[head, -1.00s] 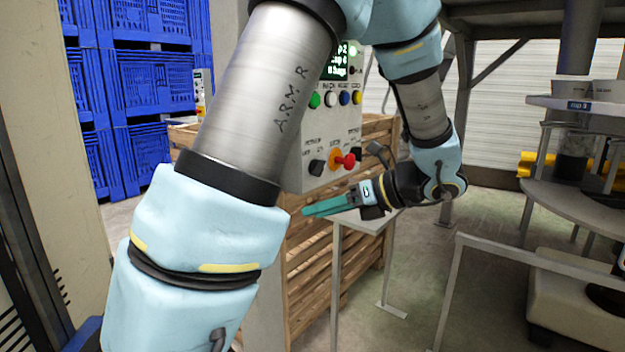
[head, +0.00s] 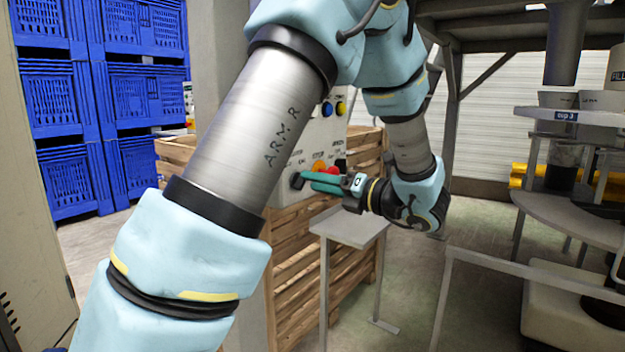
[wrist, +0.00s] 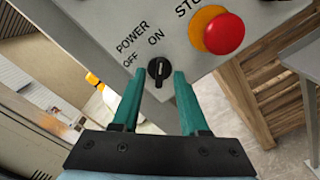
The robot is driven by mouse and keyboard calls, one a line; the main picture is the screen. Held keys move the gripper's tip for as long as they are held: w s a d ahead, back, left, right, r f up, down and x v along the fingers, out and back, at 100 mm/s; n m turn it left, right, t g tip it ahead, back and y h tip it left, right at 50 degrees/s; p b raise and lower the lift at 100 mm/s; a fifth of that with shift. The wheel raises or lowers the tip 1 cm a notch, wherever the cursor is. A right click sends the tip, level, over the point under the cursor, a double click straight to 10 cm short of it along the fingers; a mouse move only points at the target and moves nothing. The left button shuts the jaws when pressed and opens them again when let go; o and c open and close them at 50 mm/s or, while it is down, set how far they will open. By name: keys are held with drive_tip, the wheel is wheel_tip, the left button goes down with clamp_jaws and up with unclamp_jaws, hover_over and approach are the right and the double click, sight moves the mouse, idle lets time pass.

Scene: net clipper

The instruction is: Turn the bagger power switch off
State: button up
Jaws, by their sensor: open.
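The bagger power switch (wrist: 158,72) is a small black rotary knob on the light grey control panel (wrist: 113,20). In the wrist view, POWER, OFF and ON are printed beside it, and its pale mark points roughly toward ON. My gripper (wrist: 158,76) is open, with its teal fingers on either side of the knob in the picture. I cannot tell whether they touch it. In the head view my gripper (head: 305,181) is at the lower part of the panel, close to a black knob (head: 297,180). My arm hides much of the panel there.
A red stop button (wrist: 224,33) on a yellow base sits close to the right of the switch. A small grey table (head: 350,229) stands below the gripper. A wooden crate (head: 290,262) is behind it. Blue crates (head: 70,180) are stacked at left.

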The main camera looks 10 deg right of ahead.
drive_tip(key=shift+x, duration=0.8)
drive_tip(key=shift+c, duration=0.4)
clamp_jaws()
